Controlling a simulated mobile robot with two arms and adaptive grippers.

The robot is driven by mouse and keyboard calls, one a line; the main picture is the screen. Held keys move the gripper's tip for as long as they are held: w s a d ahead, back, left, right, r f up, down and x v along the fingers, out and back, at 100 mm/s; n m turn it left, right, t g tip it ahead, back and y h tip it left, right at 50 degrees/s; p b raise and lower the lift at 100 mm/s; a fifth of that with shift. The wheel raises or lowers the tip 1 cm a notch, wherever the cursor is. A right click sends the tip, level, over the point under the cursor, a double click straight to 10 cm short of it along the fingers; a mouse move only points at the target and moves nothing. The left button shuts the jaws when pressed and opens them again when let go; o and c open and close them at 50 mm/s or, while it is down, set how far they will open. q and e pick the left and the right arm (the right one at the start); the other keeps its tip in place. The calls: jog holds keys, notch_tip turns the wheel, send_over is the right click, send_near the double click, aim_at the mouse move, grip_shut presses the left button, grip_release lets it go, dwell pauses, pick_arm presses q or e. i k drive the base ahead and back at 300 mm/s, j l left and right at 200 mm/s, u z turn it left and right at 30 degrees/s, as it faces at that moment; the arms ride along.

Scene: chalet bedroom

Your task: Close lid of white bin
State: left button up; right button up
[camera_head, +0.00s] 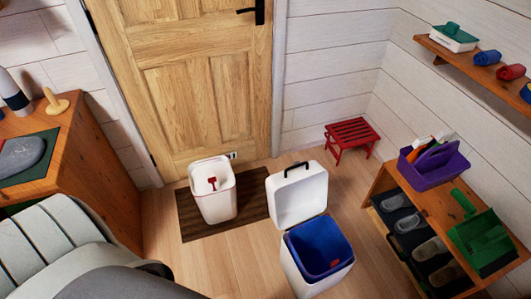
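A white bin (289,268) stands on the wooden floor at the lower middle, with a blue inside (316,246). A small red item (334,263) shows inside it. Its white lid (298,202) is open, standing upright at the bin's back edge, with a dark handle on top. A second white container (216,204) stands to the left on a brown mat, with its top open and a red part inside. Neither of my grippers is in view.
A wooden door (195,75) is behind the mat (193,221). A red stool (351,134) stands at the back right. A low shelf (419,199) holds a purple caddy (435,163), a green dustpan (482,240) and slippers. A wooden cabinet (95,180) is at left.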

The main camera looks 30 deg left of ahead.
aim_at(296, 194)
jog(key=u, duration=0.7)
